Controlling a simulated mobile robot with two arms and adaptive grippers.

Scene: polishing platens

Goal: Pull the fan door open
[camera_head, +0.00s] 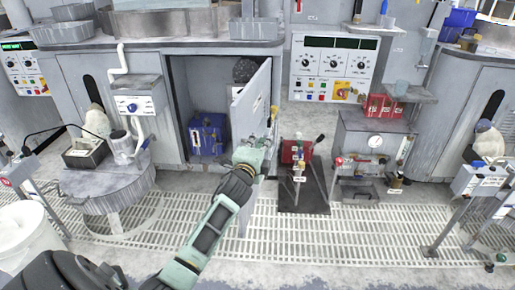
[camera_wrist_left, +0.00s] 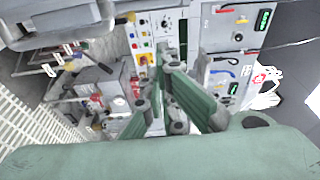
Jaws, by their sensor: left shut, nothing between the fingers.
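The fan door (camera_head: 250,105) is a grey-white panel in the middle of the head view. It stands swung out from its cabinet, so the opening to its left shows. My left gripper (camera_head: 272,122) is at the outer right side of the door, near its free edge; I cannot tell whether it touches the door. Its green and grey fingers also show in the left wrist view (camera_wrist_left: 168,78), shut with nothing between them. My right gripper is not in view.
Inside the cabinet are a blue box (camera_head: 208,135) and a dark round part (camera_head: 244,70). A red device on a stand (camera_head: 297,152) is right of the gripper. A round grey table (camera_head: 110,185) stands left. Grated floor (camera_head: 350,215) lies in front.

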